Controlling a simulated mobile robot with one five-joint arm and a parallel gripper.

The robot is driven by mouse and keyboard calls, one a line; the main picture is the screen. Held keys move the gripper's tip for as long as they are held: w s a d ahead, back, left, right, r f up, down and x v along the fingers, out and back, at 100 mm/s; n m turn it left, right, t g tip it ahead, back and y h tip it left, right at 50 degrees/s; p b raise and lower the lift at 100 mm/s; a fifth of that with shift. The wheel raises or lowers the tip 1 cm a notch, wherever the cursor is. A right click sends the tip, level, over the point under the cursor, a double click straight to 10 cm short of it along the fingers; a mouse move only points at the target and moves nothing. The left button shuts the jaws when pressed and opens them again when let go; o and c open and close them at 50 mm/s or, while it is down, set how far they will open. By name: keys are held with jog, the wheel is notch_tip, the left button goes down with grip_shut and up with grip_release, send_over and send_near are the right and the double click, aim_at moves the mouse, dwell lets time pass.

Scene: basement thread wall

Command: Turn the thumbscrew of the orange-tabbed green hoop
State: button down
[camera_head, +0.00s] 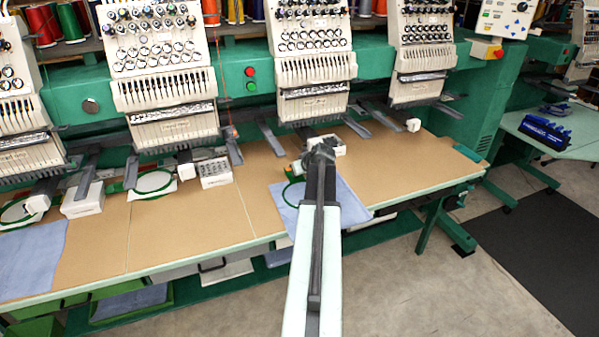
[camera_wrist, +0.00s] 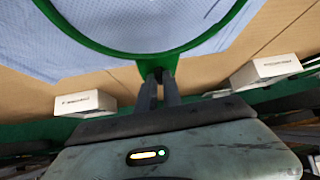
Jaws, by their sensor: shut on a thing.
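The green hoop (camera_wrist: 151,57) lies around pale blue cloth (camera_wrist: 150,22) in the wrist view, with its near end against my fingertips. In the head view this hoop (camera_head: 285,192) shows partly, left of my arm on the blue cloth. My gripper (camera_wrist: 158,80) is shut at the hoop's near end, where the screw lug is. The thumbscrew is hidden between the fingers, and I cannot make out its angle. My gripper also shows in the head view (camera_head: 322,158), above the tan table. No orange tab shows clearly in the wrist view.
White boxes stand on both sides of my gripper in the wrist view, left (camera_wrist: 85,103) and right (camera_wrist: 265,72). Another green hoop (camera_head: 134,172) lies farther left on the table. Embroidery heads (camera_head: 310,62) hang above the back. The tan table right of my arm (camera_head: 400,165) is mostly clear.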

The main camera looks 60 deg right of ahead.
jog(key=shift+w+a+m+g+h, duration=0.15)
jog(key=shift+m+g+h, duration=0.3)
jog(key=shift+m, duration=0.35)
jog(key=c, duration=1.5)
grip_release()
jog(key=shift+r, duration=0.1)
jog(key=p+v, duration=0.5)
jog(key=v, duration=0.2)
jog(key=shift+s+a+r, duration=0.15)
jog(key=shift+s+a, duration=0.1)
jog(key=shift+s, duration=0.05)
